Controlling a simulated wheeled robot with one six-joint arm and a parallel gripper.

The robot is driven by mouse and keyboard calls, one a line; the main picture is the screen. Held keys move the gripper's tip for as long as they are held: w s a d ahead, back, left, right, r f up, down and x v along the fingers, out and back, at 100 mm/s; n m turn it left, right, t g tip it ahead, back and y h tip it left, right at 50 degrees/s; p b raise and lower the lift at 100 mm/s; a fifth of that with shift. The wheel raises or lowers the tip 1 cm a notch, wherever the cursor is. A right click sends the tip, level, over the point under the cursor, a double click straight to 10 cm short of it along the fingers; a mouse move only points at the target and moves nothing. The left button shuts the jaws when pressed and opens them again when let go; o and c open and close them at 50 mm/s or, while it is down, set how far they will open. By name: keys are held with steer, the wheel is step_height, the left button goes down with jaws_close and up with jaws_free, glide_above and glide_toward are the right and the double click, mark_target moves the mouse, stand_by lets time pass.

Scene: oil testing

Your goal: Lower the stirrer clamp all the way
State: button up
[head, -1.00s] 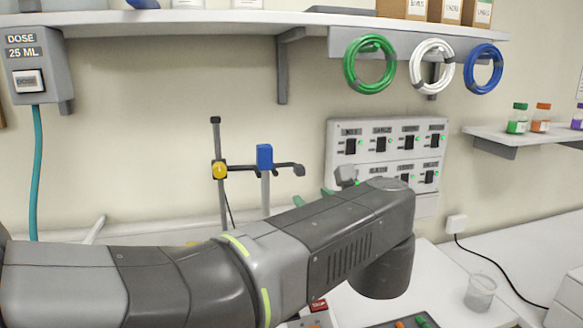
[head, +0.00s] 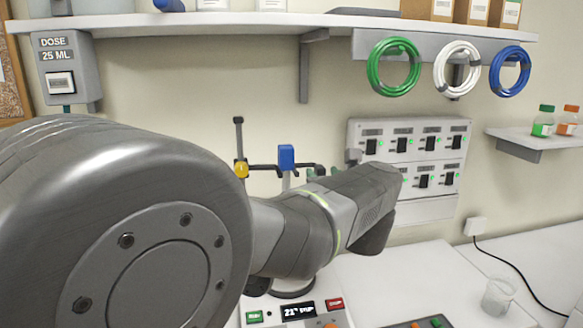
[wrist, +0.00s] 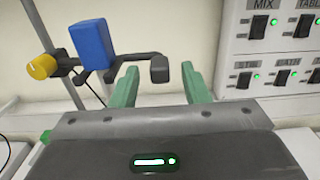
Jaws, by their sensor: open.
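The stirrer clamp is a dark horizontal arm with a blue block (head: 286,158) and a yellow knob (head: 241,170), high on a thin vertical post (head: 239,140). In the wrist view the blue block (wrist: 92,45) and yellow knob (wrist: 41,66) are at the upper left. The clamp arm's dark end (wrist: 159,70) shows between my gripper's fingers, but I cannot tell whether it is actually between them. My gripper (wrist: 161,75) has two green fingers spread apart, open and empty. In the head view my own arm hides most of the gripper and the lower stand.
A panel of switches (head: 408,150) with green lights is on the wall to the right. A control box with a display (head: 298,310) is below my arm. A glass beaker (head: 497,297) stands on the white bench at right. A shelf with coiled hoses (head: 394,67) is above.

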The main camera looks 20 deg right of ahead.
mark_target(322, 172)
steer(key=shift+w, duration=1.55)
steer(key=shift+c, duration=0.2)
jaws_close()
step_height(322, 172, down, 15)
steer(key=b, duration=1.2)
steer(key=shift+r, duration=0.15)
steer(key=shift+s, duration=0.1)
steer(key=shift+o, duration=0.2)
jaws_free()
steer(key=shift+r, duration=0.1)
